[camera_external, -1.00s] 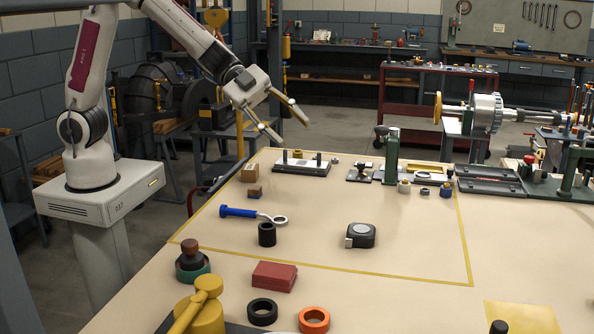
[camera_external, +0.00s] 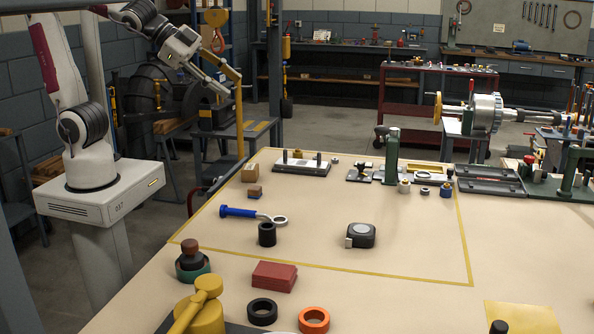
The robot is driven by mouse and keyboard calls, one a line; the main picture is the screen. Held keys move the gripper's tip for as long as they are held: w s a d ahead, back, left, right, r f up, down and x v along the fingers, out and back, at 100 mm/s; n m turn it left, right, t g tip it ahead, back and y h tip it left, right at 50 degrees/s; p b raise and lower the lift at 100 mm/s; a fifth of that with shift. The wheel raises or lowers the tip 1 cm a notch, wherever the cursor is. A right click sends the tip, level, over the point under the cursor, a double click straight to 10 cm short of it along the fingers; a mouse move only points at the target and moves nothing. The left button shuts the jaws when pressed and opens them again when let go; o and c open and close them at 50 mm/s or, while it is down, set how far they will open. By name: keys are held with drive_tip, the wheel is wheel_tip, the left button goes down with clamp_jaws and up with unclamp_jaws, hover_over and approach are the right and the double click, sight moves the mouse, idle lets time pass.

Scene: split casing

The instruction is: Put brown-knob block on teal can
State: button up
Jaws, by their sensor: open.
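A dark block with a brown knob (camera_external: 190,246) stands upright at the near left edge of the table. A teal can (camera_external: 205,267) shows as a low band directly under and around the block's base, and the block appears to rest on it. The exact contact between them is too small to tell. My gripper (camera_external: 231,83) is open and empty, raised high at the upper left, beyond the table's far left corner and well away from both things.
A yellow mallet-like object (camera_external: 207,292) stands just in front of the can. A red block (camera_external: 274,276), black ring (camera_external: 262,311), orange ring (camera_external: 314,319), black cylinder (camera_external: 267,234), blue-handled wrench (camera_external: 240,212) and tape measure (camera_external: 361,235) lie nearby. The table's right middle is clear.

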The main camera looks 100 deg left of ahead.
drive_tip(key=s+d+f+n+g+h, duration=0.1)
drive_tip(key=s+d+f+g, duration=0.1)
drive_tip(key=s, duration=0.7)
drive_tip(key=s+d+f+n+g+h, duration=0.1)
drive_tip(key=s+d+f, duration=0.3)
drive_tip(key=s, duration=0.6)
drive_tip(key=shift+s+d+n+g+h, duration=0.15)
drive_tip(key=shift+d+n+g+h, duration=0.2)
drive_tip(key=shift+d+g, duration=0.3)
